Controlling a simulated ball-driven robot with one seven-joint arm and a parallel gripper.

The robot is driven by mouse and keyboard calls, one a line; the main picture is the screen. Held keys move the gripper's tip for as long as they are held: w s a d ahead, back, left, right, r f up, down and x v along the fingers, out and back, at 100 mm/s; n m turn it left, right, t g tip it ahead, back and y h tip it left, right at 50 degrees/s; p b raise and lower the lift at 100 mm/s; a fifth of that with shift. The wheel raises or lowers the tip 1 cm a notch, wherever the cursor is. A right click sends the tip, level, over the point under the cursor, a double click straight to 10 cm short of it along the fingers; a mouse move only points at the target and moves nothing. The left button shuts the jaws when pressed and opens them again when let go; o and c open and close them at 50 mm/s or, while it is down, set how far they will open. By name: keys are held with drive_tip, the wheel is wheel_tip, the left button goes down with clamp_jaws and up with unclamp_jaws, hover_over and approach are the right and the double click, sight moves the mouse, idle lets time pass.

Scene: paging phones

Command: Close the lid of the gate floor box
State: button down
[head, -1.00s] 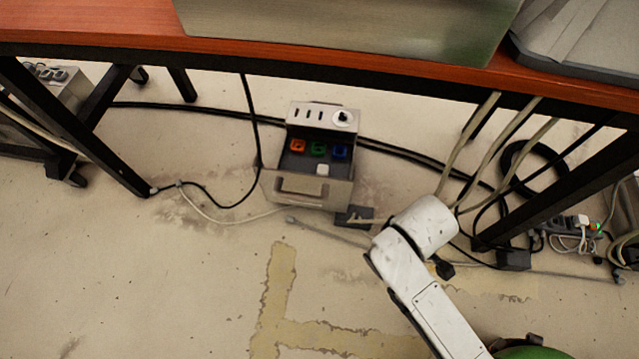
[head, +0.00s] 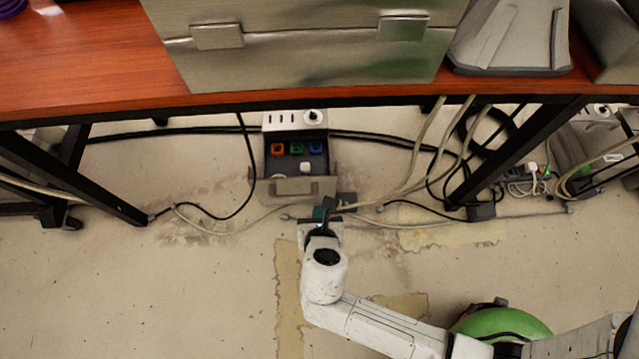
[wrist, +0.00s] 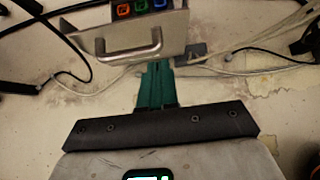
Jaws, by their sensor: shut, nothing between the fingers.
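A grey metal floor box (head: 268,162) stands on the floor under the desk, with orange, green and blue sockets and a white plug showing in its open interior. Its back panel (head: 295,122) has slots and a round knob. A panel with a bar handle (head: 303,188) is at its near side; I cannot tell whether this is the lid. The handle also shows in the wrist view (wrist: 130,52). My gripper (head: 324,212) is shut and empty, just in front and slightly right of the handle, apart from it. Its green fingers (wrist: 155,85) point towards the box.
The desk (head: 100,60) with a large metal case (head: 310,60) overhangs the box. Cables cross the floor around it, and a small dark block (head: 345,200) lies beside it. Black desk legs (head: 90,180) stand left and right. More equipment (head: 590,140) is at the right. The near left floor is clear.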

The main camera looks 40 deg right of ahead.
sight(317, 180)
drive_tip(key=b+x, duration=0.4)
drive_tip(key=x, duration=0.4)
drive_tip(key=shift+w+f, duration=0.1)
drive_tip(key=shift+f, duration=0.3)
drive_tip(key=shift+w+d+r+b, duration=0.3)
drive_tip(key=shift+w+d+b, duration=0.25)
drive_tip(key=shift+w+d, duration=0.3)
drive_tip(key=shift+w+d+r, duration=0.15)
drive_tip(key=shift+w+d, duration=0.15)
drive_tip(key=shift+w, duration=0.3)
drive_tip(key=shift+r, duration=0.1)
